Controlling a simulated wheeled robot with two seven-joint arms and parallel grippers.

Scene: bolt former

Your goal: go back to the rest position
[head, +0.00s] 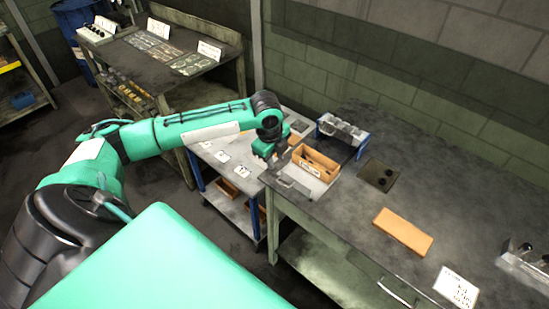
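My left arm is green and black and reaches in from the left. My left gripper (277,163) is at its end, over the near left corner of the dark workbench (350,215). It is beside an open orange-brown box (318,160) with a white label. The gripper is small and dark here, so I cannot tell whether its fingers are open or shut, or whether they touch anything. My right gripper is not in view.
A metal fixture with blue ends (342,131) stands behind the box. A dark plate (378,174), an orange block (403,232) and a white sign (456,287) lie farther right. A low trolley (235,190) stands left of the bench. Much of the bench top is clear.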

